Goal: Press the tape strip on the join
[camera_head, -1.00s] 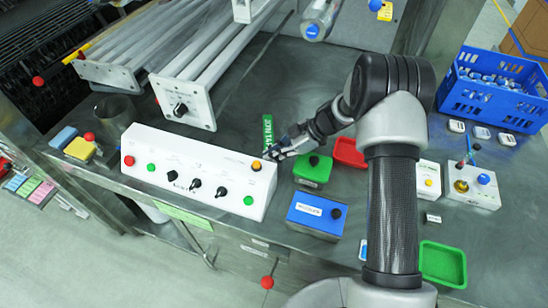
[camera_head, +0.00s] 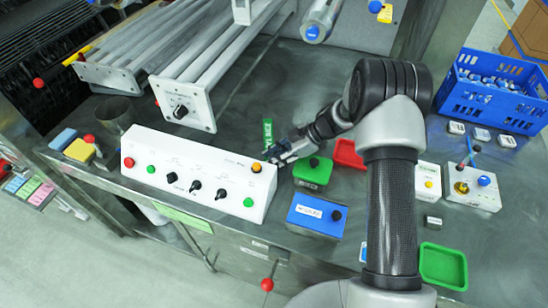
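A green strip with white lettering (camera_head: 267,132) stands near the far right end of the white control box; it may be the tape strip, but I cannot tell for sure. My gripper (camera_head: 272,157) is beside the box's right end, just in front of the green strip, near the orange button (camera_head: 256,167). The fingers are small and dark here, and I cannot tell whether they are open or shut or touch the strip. I cannot make out the join.
The white control box (camera_head: 190,160) has several knobs and buttons. A green box (camera_head: 313,171), a blue box (camera_head: 316,214) and a red tray (camera_head: 347,154) lie right of my gripper. A blue crate (camera_head: 492,92) stands far right. A green tray (camera_head: 443,266) is near the front.

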